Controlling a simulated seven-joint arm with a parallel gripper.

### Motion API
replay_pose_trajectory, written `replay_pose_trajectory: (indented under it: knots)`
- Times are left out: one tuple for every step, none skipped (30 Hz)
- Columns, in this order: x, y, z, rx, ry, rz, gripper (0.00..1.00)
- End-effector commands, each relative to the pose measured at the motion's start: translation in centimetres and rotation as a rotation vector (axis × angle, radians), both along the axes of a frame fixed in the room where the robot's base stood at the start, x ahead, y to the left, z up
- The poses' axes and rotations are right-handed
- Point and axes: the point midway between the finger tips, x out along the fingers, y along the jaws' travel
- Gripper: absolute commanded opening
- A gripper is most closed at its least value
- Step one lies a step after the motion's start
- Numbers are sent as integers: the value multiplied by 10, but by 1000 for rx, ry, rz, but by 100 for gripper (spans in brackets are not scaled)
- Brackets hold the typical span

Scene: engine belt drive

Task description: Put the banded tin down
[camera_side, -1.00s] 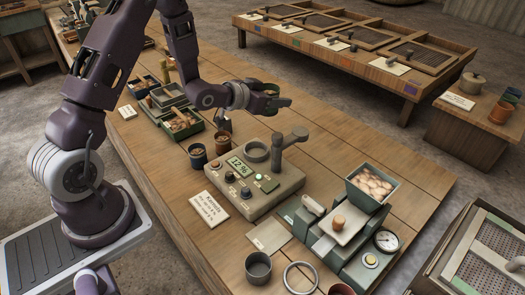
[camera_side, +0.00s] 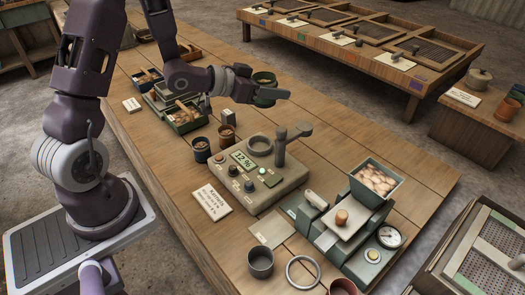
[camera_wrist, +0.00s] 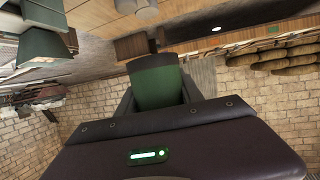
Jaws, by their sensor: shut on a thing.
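My gripper (camera_side: 272,94) is shut on a green tin and holds it in the air above the wooden bench. The tin (camera_side: 264,79) shows its round rim above the fingers in the side view. In the wrist view the tin (camera_wrist: 155,86) is a dark green shape between the fingers (camera_wrist: 157,100).
A meter box (camera_side: 262,175) with a round ring and post stands in front of my gripper. Two filled cups (camera_side: 201,149) (camera_side: 227,136), a small grey-green block (camera_side: 228,117) and trays (camera_side: 182,116) stand to the left. The bench (camera_side: 335,125) to the right is bare.

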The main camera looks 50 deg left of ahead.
Motion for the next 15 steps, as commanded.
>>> replay_pose_trajectory:
  knots:
    - [11,12,-23,-6,8,34,0]
    - [17,20,-35,-6,8,55,0]
    - [24,29,-51,-3,8,83,0]
    - [28,36,-63,0,8,102,0]
    - [31,42,-74,4,10,121,0]
    - [34,49,-87,11,10,141,0]
    - [36,53,-96,15,11,155,0]
    - [37,57,-103,19,11,166,0]
    - [38,60,-110,24,12,178,0]
    - [39,62,-114,27,13,184,0]
    - [39,64,-117,29,11,189,0]
    - [40,65,-119,30,12,193,0]
    - [40,65,-119,32,11,195,0]
    - [40,66,-119,32,11,195,0]
    - [40,66,-119,32,11,195,0]
